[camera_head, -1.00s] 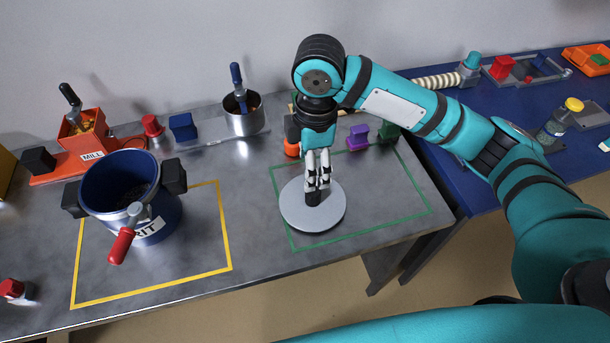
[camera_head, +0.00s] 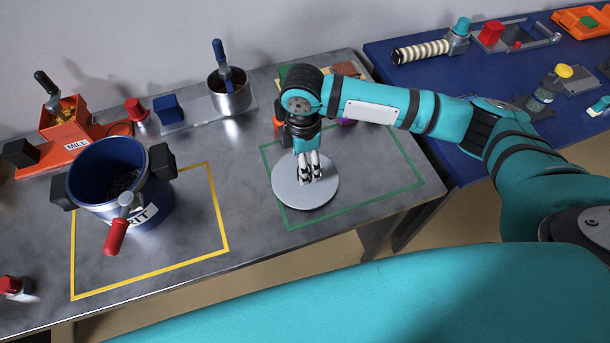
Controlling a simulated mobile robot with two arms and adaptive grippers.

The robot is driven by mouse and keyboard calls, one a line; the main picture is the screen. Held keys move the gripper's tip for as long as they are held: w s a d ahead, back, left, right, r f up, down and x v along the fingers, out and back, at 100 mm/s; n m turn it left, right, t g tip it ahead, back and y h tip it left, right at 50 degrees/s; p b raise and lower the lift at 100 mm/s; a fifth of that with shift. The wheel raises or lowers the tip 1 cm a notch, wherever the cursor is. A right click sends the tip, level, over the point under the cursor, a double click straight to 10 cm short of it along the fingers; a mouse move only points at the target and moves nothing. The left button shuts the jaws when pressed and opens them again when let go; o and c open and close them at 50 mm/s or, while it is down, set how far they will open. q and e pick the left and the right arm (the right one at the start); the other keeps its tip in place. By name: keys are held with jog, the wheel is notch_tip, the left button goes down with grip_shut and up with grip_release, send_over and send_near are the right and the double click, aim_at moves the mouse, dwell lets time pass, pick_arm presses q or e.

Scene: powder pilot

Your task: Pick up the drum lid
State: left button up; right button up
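The drum lid (camera_head: 289,198) is a flat grey disc lying on the metal table, inside the green outline on the right. My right gripper (camera_head: 311,178) is pointing down over the middle of the lid. Its pale fingers with dark tips are low at the black knob and largely hide it. I cannot tell whether the fingers are closed on the knob. The blue drum (camera_head: 153,203) stands open at the left with black side blocks and a red-handled part at its front. My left gripper is not in view.
A yellow outline (camera_head: 222,215) surrounds the drum. An orange mill (camera_head: 62,148), a blue block (camera_head: 168,109) and a metal pot (camera_head: 232,97) stand along the back. A blue table (camera_head: 440,90) with trays adjoins at right. Bare table lies between drum and lid.

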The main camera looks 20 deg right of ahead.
jog(key=f, duration=0.3)
jog(key=f+p, duration=0.1)
jog(key=shift+d+f, duration=0.25)
jog(key=shift+f, duration=0.25)
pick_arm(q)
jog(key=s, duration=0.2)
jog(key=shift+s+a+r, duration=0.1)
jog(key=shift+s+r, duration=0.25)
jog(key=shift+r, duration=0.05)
pick_arm(e)
jog(key=shift+c, duration=0.3)
jog(key=c, duration=0.7)
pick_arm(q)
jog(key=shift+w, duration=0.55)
pick_arm(e)
jog(key=c, duration=0.5)
jog(key=shift+r, duration=0.15)
